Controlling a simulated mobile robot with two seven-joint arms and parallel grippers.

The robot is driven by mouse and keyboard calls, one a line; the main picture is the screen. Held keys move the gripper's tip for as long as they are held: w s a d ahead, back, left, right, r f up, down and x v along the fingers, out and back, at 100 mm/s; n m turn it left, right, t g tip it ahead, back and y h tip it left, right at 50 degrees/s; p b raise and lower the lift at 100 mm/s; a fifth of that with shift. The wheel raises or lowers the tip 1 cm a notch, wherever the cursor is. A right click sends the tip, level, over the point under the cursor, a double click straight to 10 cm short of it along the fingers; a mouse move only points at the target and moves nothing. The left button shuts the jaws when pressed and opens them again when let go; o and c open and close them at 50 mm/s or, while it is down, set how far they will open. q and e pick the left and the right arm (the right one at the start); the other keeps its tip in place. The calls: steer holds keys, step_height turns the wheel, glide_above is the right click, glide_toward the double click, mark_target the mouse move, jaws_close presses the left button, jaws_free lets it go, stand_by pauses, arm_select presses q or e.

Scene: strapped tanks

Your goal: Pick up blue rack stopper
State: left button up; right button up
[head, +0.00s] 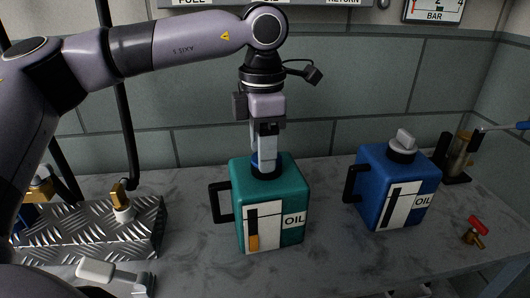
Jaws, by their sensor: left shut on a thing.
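My left gripper (266,155) reaches straight down over the mouth of the teal oil tank (289,192). It is shut on a small blue piece (254,160), which looks like the blue stopper. Only a sliver of it shows beside the fingers, at the tank's black neck (267,172). The fingers hide the rest, so I cannot tell whether it sits in the neck or just above it. I see no other blue stopper clearly. My right gripper is not in view.
A blue oil tank (375,185) with a grey cap (403,143) stands to the right. A red-handled brass valve (475,233) lies at the far right. A diamond-plate metal box (92,238) with a brass fitting (119,193) is at left.

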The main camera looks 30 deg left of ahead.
arm_select(q)
steer(key=shift+r, duration=0.15)
step_height(320, 180, up, 20)
steer(key=p, duration=0.4)
steer(key=shift+p, duration=0.3)
